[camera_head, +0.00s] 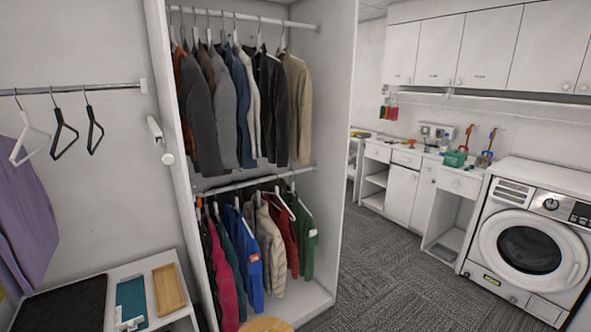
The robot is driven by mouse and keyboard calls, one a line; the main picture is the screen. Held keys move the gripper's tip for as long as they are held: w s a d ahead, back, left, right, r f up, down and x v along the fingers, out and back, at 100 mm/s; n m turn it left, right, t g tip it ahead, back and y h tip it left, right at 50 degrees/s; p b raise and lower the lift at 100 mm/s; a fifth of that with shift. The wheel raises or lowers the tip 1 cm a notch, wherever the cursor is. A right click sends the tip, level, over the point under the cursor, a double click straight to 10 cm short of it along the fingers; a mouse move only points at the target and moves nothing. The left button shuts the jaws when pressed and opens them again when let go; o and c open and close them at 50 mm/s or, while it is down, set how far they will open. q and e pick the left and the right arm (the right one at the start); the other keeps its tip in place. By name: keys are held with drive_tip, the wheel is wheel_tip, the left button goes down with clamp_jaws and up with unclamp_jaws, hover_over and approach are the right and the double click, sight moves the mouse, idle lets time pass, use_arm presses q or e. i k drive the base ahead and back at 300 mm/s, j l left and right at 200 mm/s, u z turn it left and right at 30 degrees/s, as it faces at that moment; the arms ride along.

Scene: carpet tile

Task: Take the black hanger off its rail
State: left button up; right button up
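A silver rail (110,87) runs along the wall at the left, ending in a white bracket at its right. Two dark, empty hangers hang from it: one black hanger (58,148) beside the white hanger, and another black hanger (92,141) further right, closer to the rail's right end. The two hang apart and turned at an angle. I cannot tell any difference in colour between them. Neither of my grippers shows in the head view.
An empty white hanger (20,150) and a purple garment (25,215) are at the far left. Below is a white shelf unit with a wooden tray (168,289). A wardrobe (345,90) with hung jackets stands to the right. Carpet (385,270) is clear before the washing machine (530,240).

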sight(90, 109)
drive_tip(key=u, duration=1.3)
drive_tip(key=i+z, duration=0.15)
drive_tip(key=k+j, duration=0.05)
